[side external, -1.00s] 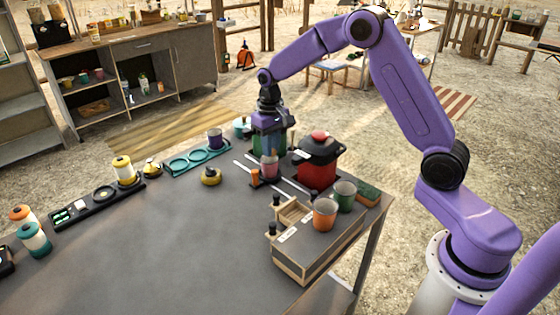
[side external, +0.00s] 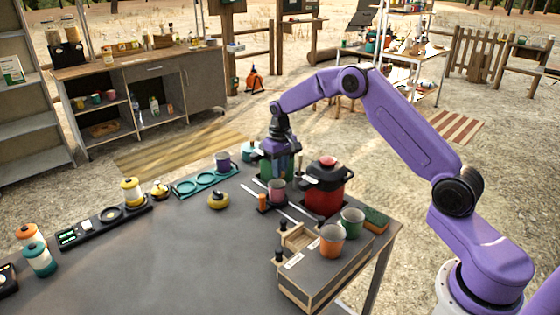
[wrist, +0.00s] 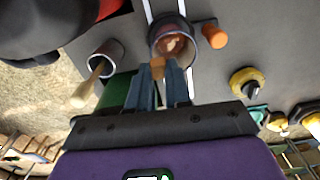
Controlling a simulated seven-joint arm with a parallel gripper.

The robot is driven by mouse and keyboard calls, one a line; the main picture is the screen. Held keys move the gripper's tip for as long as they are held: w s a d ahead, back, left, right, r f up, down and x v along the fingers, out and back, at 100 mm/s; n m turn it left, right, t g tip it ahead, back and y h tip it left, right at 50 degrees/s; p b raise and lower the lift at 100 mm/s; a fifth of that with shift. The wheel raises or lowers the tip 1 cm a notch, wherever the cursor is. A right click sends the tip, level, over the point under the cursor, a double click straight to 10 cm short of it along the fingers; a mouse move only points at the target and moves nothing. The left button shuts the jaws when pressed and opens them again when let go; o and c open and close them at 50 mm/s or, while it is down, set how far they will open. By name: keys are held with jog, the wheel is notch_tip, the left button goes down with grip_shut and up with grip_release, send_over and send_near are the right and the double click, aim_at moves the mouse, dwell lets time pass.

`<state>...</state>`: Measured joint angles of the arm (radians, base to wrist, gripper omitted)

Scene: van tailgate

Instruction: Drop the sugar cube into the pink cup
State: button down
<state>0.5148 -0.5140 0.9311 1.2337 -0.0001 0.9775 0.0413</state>
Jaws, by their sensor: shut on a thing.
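My gripper (wrist: 160,72) is shut on a small brown sugar cube (wrist: 158,68), held between the fingertips in the wrist view. The pink cup (wrist: 153,47) is just beyond the fingertips there, with its open mouth facing the camera and something brownish-pink inside. In the side view the pink cup (side external: 277,192) stands upright on the table, and my gripper (side external: 278,168) is above and slightly behind it. The cube cannot be made out in the side view. Whether the cube is over the cup's opening or at its rim is unclear.
A red pot (side external: 325,190) stands close to the right of my gripper. An orange cylinder (side external: 262,202) is beside the pink cup.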

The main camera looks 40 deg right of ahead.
jog(key=shift+f, duration=0.85)
jog(key=c, duration=1)
grip_release()
notch_tip(320, 180, up, 18)
jog(key=shift+f, duration=0.25)
jog(key=shift+s+a, duration=0.1)
